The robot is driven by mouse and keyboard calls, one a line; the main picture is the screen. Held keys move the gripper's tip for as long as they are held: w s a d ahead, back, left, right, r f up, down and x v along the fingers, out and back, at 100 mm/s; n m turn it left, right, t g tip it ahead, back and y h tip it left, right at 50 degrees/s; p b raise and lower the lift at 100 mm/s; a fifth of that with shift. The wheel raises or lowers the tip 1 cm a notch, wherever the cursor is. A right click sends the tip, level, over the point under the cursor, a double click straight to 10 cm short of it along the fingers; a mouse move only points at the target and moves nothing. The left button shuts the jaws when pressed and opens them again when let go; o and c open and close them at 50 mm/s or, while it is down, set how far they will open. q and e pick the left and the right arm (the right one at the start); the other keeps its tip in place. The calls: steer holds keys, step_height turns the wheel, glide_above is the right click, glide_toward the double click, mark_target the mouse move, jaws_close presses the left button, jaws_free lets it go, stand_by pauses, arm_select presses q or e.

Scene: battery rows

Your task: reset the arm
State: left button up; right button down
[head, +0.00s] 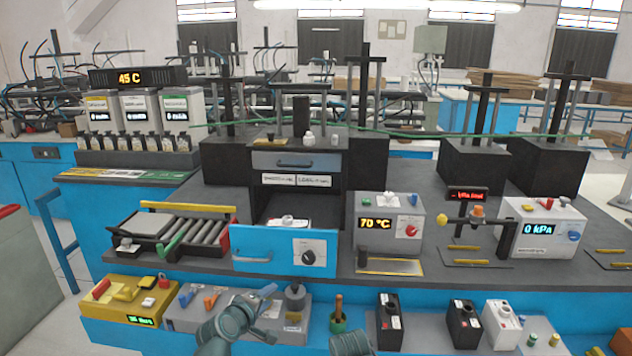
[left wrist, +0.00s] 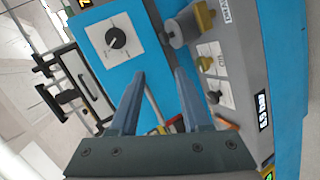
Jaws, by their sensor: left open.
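My left arm comes in from the bottom of the head view. Its gripper (head: 268,308) is over the front ledge, in front of the blue drawer front (head: 246,254) with the black dial. In the left wrist view, the two fingers of the left gripper (left wrist: 160,76) are apart with nothing held between them. A rounded grey part of my body shows at the bottom middle of the head view, but no right gripper jaws can be seen.
A yellow box (head: 126,300) stands left on the ledge. A grey weight (head: 295,295) and a green cup with a brown handle (head: 338,318) are close right of the left gripper. Black battery-like blocks (head: 390,322) stand farther right. A roller tray (head: 185,235) lies behind.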

arm_select(q)
steer(key=s+d+f+m+g+h+p, duration=0.1)
steer(key=s+d+f+m+g+p, duration=0.25)
steer(key=s+d+m+g, duration=0.5)
steer(key=s+f+m+g+y+p, duration=0.1)
steer(key=s+m+g+y, duration=0.1)
steer(key=s, duration=0.4)
steer(key=s+d+f+m+g+y+p, duration=0.1)
steer(key=s+m+g+y, duration=0.1)
steer(key=s+m, duration=0.3)
steer(key=shift+s+d+f+g+y+p, duration=0.15)
steer(key=shift+s+d+g+y+p, duration=0.2)
steer(key=shift+s+y, duration=0.75)
steer(key=shift+s+m+h, duration=0.15)
steer(key=shift+m+h, duration=0.1)
steer(key=shift+h, duration=0.05)
